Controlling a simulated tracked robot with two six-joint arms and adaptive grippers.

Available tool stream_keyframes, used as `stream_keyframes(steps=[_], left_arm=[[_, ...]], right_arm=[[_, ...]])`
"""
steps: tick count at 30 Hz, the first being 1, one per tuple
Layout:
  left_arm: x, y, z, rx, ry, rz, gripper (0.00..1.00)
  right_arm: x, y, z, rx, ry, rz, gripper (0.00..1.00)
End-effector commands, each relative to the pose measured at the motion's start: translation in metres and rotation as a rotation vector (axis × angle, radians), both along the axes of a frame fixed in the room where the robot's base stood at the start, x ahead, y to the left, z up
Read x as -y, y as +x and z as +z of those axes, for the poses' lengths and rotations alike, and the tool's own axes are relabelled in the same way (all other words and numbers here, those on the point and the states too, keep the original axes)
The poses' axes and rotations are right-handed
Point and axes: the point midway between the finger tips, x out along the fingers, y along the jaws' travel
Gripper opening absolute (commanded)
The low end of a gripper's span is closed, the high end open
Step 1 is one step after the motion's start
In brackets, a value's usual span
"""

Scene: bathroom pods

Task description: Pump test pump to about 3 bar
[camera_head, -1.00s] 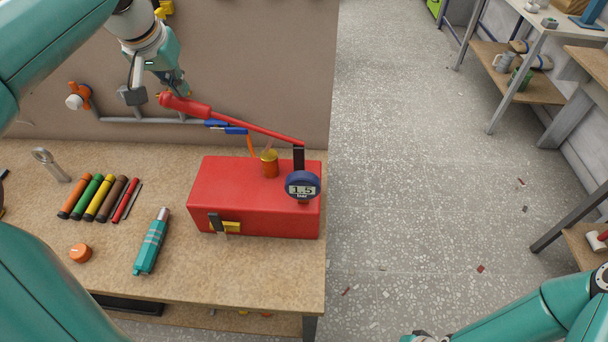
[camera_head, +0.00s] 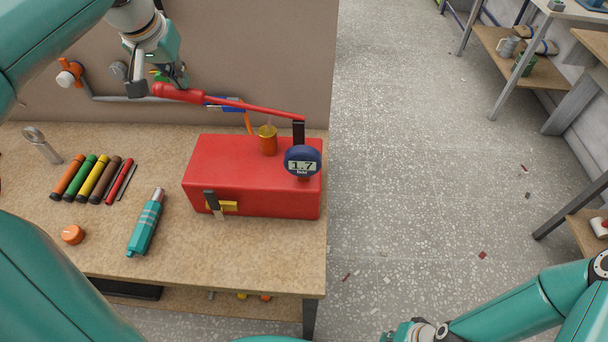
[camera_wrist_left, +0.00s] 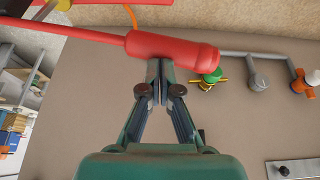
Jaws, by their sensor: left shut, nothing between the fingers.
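The red test pump (camera_head: 250,185) sits on the workbench. Its round blue gauge (camera_head: 302,160) reads 1.7 bar. The red lever (camera_head: 250,106) runs left from a black post on the pump to its thick handle (camera_head: 180,93), which also shows in the left wrist view (camera_wrist_left: 175,50). My left gripper (camera_head: 180,86) is shut and empty at the handle. In the left wrist view its closed fingertips (camera_wrist_left: 160,66) meet the handle's edge and do not wrap around it; whether they press on it I cannot tell. My right gripper (camera_head: 405,331) is barely in view at the bottom edge, its fingers hidden.
Colored markers (camera_head: 90,180), a teal tool (camera_head: 146,222) and an orange cap (camera_head: 72,234) lie left of the pump on the workbench (camera_head: 270,257). Pipes with valves (camera_head: 72,73) run along the wall panel behind. Open floor (camera_head: 420,150) lies to the right.

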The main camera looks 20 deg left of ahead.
Motion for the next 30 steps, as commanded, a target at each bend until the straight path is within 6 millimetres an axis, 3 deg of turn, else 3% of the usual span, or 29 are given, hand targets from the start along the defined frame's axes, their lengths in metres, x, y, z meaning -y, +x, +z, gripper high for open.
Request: stream_keyframes(steps=[1,12,19,30], left_arm=[[0.0,0.0,-0.015,-0.002,-0.001,0.0,0.0],[0.0,0.0,-0.065,0.0,-0.001,0.0,0.0],[0.0,0.001,-0.043,0.0,-0.001,0.0,0.0],[0.0,0.0,0.018,-0.001,0.0,-0.001,0.0]], right_arm=[[0.0,0.0,-0.013,0.0,0.0,0.0,0.0],[0.0,0.0,-0.053,-0.001,0.0,0.0,0.0],[0.0,0.0,-0.032,0.0,0.0,0.0,0.0],[0.0,0.0,0.025,0.0,0.0,0.0,0.0]])
